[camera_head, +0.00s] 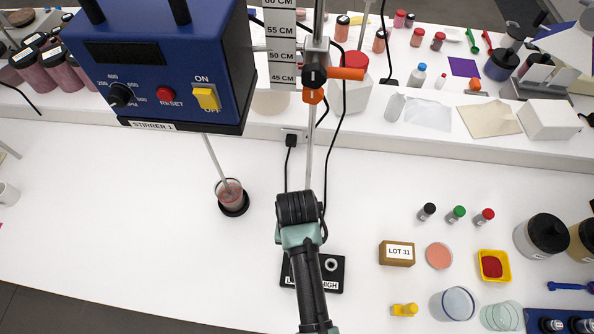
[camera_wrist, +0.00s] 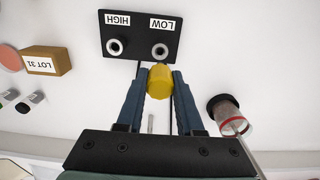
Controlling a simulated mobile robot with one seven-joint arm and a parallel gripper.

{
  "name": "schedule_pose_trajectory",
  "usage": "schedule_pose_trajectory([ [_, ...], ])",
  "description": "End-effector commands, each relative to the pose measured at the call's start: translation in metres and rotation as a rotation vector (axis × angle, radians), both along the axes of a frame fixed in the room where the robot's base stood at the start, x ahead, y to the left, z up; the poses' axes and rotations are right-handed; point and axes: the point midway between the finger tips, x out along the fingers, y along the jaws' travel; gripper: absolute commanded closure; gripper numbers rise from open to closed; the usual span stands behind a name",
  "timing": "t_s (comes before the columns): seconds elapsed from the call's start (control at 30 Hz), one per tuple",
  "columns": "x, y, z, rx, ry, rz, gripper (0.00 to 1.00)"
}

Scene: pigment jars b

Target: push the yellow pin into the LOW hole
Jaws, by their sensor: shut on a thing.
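The yellow pin (camera_wrist: 160,84) is between the two blue fingertips of my gripper (camera_wrist: 161,76) in the wrist view. My gripper is shut on its yellow head. The black block (camera_wrist: 140,28) carries two metal-ringed holes under white labels. The LOW hole (camera_wrist: 160,50) is just beyond the pin's head in the wrist view, and the HIGH hole (camera_wrist: 116,46) is to its left. I cannot tell the pin tip's height or whether it touches the block. In the head view my arm covers much of the block (camera_head: 338,284) and hides the pin and fingers.
The stirrer (camera_head: 165,60) and its beaker (camera_head: 230,192) stand left of my arm. A stand rod (camera_head: 309,150) and black cables are close behind my wrist. The LOT 31 box (camera_head: 397,254), a small yellow object (camera_head: 404,310) and several jars lie right. The front-left table is clear.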

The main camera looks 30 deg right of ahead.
Motion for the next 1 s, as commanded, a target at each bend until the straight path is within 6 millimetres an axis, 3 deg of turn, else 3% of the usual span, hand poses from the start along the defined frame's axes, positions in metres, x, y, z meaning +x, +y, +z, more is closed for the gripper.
schedule_pose_trajectory([
  [0.6,0.000,0.000,-0.053,0.001,0.001,0.000,1.00],
  [1.0,0.000,0.000,-0.057,0.000,0.000,0.000,1.00],
])
